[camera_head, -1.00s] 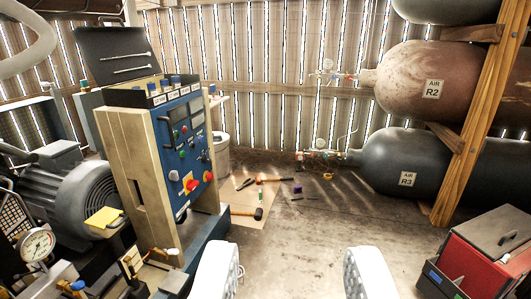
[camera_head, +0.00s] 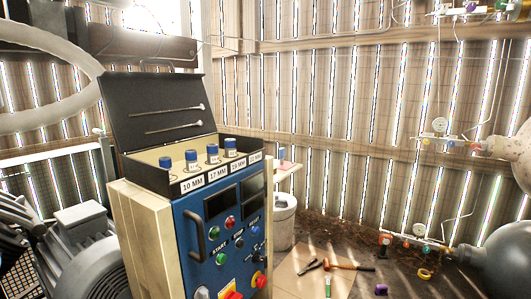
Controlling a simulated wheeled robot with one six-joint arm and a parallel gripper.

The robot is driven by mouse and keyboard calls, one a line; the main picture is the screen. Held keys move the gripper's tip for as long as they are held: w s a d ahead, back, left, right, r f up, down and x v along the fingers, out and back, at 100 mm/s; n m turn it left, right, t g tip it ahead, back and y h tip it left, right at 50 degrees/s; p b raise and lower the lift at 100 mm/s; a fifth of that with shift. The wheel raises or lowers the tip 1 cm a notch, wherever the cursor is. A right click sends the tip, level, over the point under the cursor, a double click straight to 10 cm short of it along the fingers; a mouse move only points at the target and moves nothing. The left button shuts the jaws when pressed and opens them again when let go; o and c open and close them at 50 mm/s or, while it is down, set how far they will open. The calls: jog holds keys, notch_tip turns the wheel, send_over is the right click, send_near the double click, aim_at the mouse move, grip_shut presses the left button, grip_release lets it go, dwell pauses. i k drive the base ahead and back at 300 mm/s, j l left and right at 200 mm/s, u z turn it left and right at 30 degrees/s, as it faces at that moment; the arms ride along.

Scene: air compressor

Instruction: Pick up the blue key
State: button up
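Several small blue-topped pieces stand upright in an open black tray (camera_head: 152,176) on top of the blue control panel (camera_head: 190,222). One blue-topped piece (camera_head: 165,163) is at the left and another (camera_head: 230,146) at the right. Labels on the tray front read 10 MM and 17 MM, and others are too small to read surely. I cannot tell which blue piece is the key. Another small blue thing (camera_head: 282,153) shows behind the panel to the right. My gripper is not in this view.
The tray's raised black lid (camera_head: 155,105) holds two thin rods. A grey motor (camera_head: 85,255) is at the left. Tools and a purple piece (camera_head: 381,289) lie on the floor. Gas tanks (camera_head: 505,255) and valves are at the right.

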aim_at(281, 152)
jog(key=i+l+u, duration=0.25)
jog(key=l, duration=0.35)
jog(key=i+l+u, duration=0.25)
jog(key=i+l, duration=0.15)
jog(key=l, duration=0.3)
jog(key=i+l+u, duration=0.15)
jog(key=i+l, duration=0.35)
jog(key=i, duration=0.25)
jog(key=i+l+u, duration=0.15)
jog(key=i+l, duration=0.4)
jog(key=i, duration=0.15)
